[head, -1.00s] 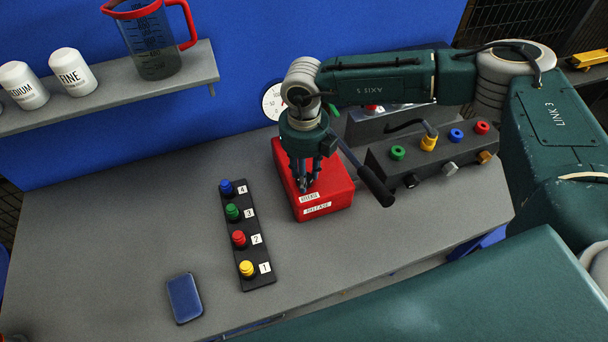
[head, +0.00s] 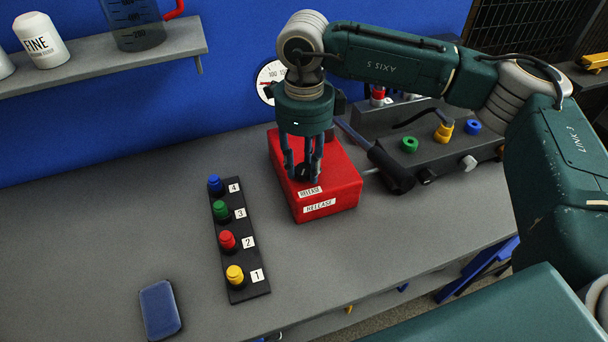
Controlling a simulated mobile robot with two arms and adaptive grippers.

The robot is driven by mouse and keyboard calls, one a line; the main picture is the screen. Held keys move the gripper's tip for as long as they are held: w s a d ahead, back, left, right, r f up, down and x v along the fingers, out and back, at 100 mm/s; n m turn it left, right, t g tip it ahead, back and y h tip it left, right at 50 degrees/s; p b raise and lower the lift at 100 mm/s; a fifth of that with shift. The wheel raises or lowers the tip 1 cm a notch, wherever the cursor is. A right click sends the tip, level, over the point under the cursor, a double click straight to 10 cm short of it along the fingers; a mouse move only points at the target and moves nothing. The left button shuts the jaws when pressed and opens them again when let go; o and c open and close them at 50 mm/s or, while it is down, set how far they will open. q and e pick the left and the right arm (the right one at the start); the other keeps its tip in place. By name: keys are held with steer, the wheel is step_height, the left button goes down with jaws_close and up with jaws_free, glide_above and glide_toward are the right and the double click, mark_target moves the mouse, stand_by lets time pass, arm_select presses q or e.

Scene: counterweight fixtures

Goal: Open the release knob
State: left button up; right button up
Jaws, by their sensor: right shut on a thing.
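The release box (head: 345,191) is a red block with two white RELEASE labels, standing on the grey bench in the head view. My right gripper (head: 304,177) points down over the top of the box, its fingers shut around the small dark release knob. The fingers hide most of the knob, and I cannot tell how far it is turned. My left gripper is not in view.
A black strip with numbered coloured knobs (head: 233,246) lies left of the box. A blue pad (head: 160,309) lies near the front. A dark lever handle (head: 391,168) and a grey control panel (head: 437,155) stand to the right. A shelf (head: 110,61) is at upper left.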

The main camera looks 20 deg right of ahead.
mark_target(304, 168)
steer(key=n+b, duration=0.3)
steer(key=shift+w+f+n, duration=0.1)
steer(key=shift+n, duration=0.2)
steer(key=shift+r+n+b, duration=0.2)
steer(key=shift+n+b, duration=1.05)
steer(key=shift+n, duration=0.55)
steer(key=shift+r, duration=0.1)
steer(key=o, duration=1.1)
steer(key=shift+o, duration=0.2)
step_height(304, 168, up, 12)
